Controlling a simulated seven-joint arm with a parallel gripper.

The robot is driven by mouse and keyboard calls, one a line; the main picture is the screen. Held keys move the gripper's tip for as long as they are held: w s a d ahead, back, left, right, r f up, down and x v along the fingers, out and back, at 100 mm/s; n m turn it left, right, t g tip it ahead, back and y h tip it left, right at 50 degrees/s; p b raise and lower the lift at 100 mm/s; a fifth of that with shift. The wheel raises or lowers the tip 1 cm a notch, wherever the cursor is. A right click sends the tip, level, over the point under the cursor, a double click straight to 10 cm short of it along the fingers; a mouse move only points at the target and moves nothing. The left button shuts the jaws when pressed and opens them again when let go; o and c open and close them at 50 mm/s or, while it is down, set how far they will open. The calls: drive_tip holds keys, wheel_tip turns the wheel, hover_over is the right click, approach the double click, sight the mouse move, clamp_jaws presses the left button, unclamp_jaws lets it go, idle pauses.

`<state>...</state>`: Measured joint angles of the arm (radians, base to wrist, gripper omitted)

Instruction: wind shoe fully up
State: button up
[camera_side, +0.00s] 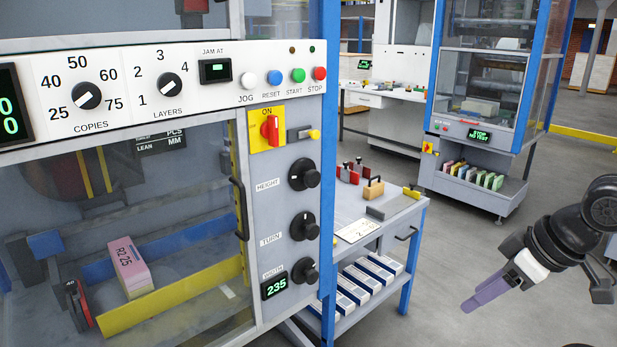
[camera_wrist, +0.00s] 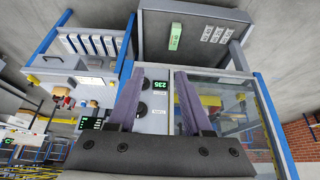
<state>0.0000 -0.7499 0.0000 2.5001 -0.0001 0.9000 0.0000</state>
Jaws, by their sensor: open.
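The stacker's grey control panel (camera_side: 290,190) carries three black knobs. The height knob (camera_side: 303,174) is on top, the turn knob (camera_side: 303,226) below it, and the width knob (camera_side: 304,271) lowest, beside a display (camera_side: 274,286) reading 235. My gripper (camera_side: 475,303) is open and empty at the lower right, well apart from the panel. In the wrist view, the picture is upside down and the purple fingers (camera_wrist: 158,78) are spread, with the display (camera_wrist: 158,86) and black knobs (camera_wrist: 143,84) showing between them. I cannot make out the shoe for certain.
A pink bundle (camera_side: 129,265) lies behind the clear door (camera_side: 190,170). A red switch (camera_side: 270,130) at ON sits above the knobs. A blue-legged bench (camera_side: 405,215) with stamps and blocks stands right of the panel.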

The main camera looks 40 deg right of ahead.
drive_tip(key=shift+o, duration=2)
drive_tip(key=shift+w+r, duration=0.15)
drive_tip(key=shift+w, duration=0.15)
drive_tip(key=shift+o, duration=1.1)
drive_tip(key=w+d+r+t, duration=0.1)
drive_tip(key=w+r+t, duration=0.6)
drive_tip(key=w, duration=0.6)
wheel_tip(320, 180, up, 3)
drive_tip(key=shift+f+t, duration=0.2)
drive_tip(key=shift+t, duration=0.1)
drive_tip(key=w+r+t, duration=0.4)
drive_tip(key=w, duration=0.6)
approach(315, 181)
drive_tip(key=shift+t, duration=0.4)
drive_tip(key=w, duration=0.8)
drive_tip(key=shift+w+f, duration=0.25)
drive_tip(key=shift+f, duration=0.05)
